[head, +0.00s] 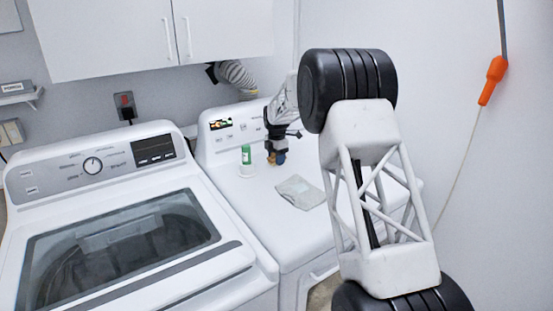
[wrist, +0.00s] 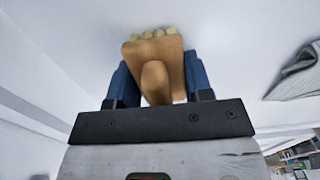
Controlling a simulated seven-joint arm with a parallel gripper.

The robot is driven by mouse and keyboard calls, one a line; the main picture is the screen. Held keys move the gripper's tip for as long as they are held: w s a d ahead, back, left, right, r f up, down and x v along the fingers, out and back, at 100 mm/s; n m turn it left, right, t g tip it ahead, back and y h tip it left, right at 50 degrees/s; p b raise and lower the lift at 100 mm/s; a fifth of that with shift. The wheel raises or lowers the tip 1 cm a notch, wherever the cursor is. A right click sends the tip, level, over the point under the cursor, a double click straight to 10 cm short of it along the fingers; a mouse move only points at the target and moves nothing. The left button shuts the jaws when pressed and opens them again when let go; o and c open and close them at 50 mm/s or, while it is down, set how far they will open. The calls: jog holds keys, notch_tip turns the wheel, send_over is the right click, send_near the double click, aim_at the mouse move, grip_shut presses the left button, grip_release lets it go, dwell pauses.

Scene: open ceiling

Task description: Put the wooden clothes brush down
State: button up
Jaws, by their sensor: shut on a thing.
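My gripper (head: 277,158) is over the top of the right-hand white machine in the head view. In the wrist view its blue fingers (wrist: 192,75) are shut on the wooden clothes brush (wrist: 155,68), one on each side. The brush is tan with a row of pale bristle tufts at its far edge. The brush shows only as a small brown patch in the head view (head: 280,158), close above the white machine top (head: 262,187). I cannot tell whether it touches that surface.
A green and white bottle (head: 246,155) stands left of my gripper. A folded grey cloth (head: 300,191) lies in front of it and shows at the right in the wrist view (wrist: 296,75). A glass-lidded washer (head: 120,245) stands left. The machine top between bottle and cloth is bare.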

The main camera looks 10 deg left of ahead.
jog(key=shift+f, duration=0.1)
jog(key=o, duration=0.9)
notch_tip(320, 180, up, 12)
dwell(0.4)
jog(key=shift+r, duration=0.2)
dwell(0.6)
